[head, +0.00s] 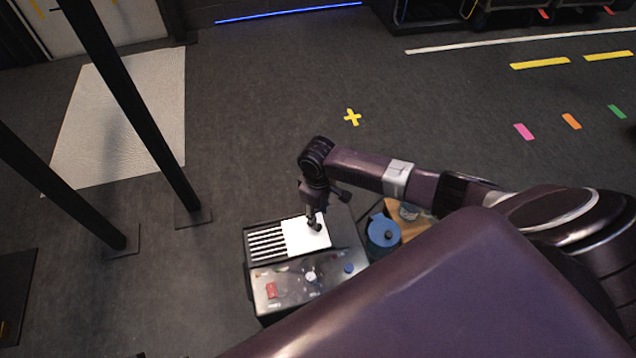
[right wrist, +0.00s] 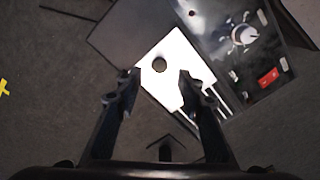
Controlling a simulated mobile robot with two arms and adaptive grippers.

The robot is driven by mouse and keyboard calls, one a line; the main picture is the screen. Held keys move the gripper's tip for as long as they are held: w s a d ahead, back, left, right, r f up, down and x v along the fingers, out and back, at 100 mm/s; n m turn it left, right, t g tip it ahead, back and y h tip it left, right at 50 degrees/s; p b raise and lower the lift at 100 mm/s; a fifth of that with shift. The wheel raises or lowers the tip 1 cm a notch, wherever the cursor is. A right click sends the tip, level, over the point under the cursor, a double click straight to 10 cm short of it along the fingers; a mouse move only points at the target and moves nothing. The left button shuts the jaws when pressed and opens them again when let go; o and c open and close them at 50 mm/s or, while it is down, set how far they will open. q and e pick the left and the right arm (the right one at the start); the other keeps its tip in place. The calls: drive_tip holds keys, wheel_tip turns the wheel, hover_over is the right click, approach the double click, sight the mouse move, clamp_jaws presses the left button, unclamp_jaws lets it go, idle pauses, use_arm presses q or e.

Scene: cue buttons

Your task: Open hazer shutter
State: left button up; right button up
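The hazer (head: 262,275) is a dark box with a shiny control panel, low in the head view. Its shutter (head: 297,236) is a white plate with a dark round knob or hole, and striped slots show to its left. In the right wrist view the white shutter (right wrist: 178,72) lies just beyond the fingertips, with the dark round spot (right wrist: 159,64) between and ahead of them. My right gripper (head: 313,224) points down over the shutter; in the wrist view its fingers (right wrist: 160,84) are apart with nothing between them. Contact cannot be told. My left gripper is out of view.
The panel carries a red switch (head: 272,290), a white dial (head: 311,276) and a blue button (head: 349,268). A blue-lidded container (head: 383,231) stands right of the hazer by a wooden surface (head: 418,222). Black posts (head: 170,160) stand left.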

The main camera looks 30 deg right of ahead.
wheel_tip(320, 180, up, 6)
drive_tip(key=shift+r, duration=0.2)
idle(0.5)
